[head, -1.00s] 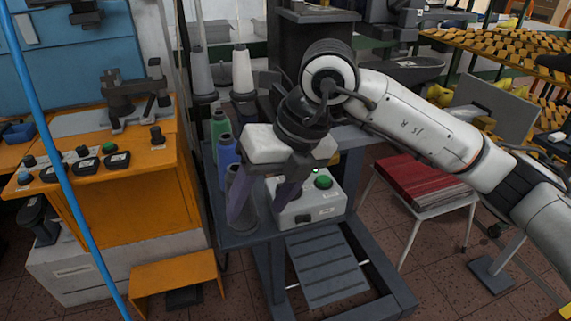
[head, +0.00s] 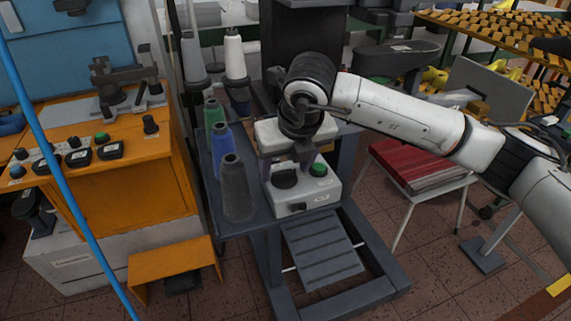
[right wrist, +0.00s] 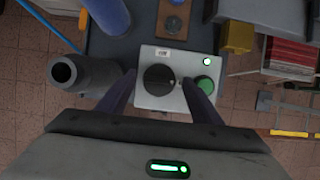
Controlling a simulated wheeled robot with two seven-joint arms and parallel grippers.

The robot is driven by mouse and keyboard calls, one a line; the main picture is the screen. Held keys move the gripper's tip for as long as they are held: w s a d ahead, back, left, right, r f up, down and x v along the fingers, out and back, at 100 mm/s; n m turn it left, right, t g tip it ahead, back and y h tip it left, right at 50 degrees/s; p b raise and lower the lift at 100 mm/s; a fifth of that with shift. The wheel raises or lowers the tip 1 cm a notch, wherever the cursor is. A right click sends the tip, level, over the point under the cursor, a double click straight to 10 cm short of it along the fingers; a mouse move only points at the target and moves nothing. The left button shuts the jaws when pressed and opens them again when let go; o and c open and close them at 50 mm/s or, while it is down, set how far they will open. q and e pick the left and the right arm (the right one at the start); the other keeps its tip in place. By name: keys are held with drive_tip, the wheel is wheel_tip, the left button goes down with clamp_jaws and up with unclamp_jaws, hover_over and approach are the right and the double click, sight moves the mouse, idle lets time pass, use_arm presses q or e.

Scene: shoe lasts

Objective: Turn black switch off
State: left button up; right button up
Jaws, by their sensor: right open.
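A black round switch (head: 285,179) sits on a light grey control box (head: 300,202), beside a green button (head: 318,169). In the right wrist view the black switch (right wrist: 159,79) is a dark knob with a small white mark at its right, and an "Off" label (right wrist: 164,54) lies above it. My right gripper (head: 286,168) is over the box. In the right wrist view its two fingers (right wrist: 160,78) are open, one on either side of the switch; whether they touch it I cannot tell. My left gripper is not in view.
Grey (head: 236,190), blue (head: 223,150) and green (head: 214,113) thread cones stand left of the box on the dark table. A small green light (right wrist: 207,62) glows on the box. A chair with a red stack (head: 415,165) stands at the right.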

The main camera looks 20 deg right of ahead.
drive_tip(key=shift+f, duration=0.1)
drive_tip(key=c, duration=1.1)
drive_tip(key=shift+o, duration=0.2)
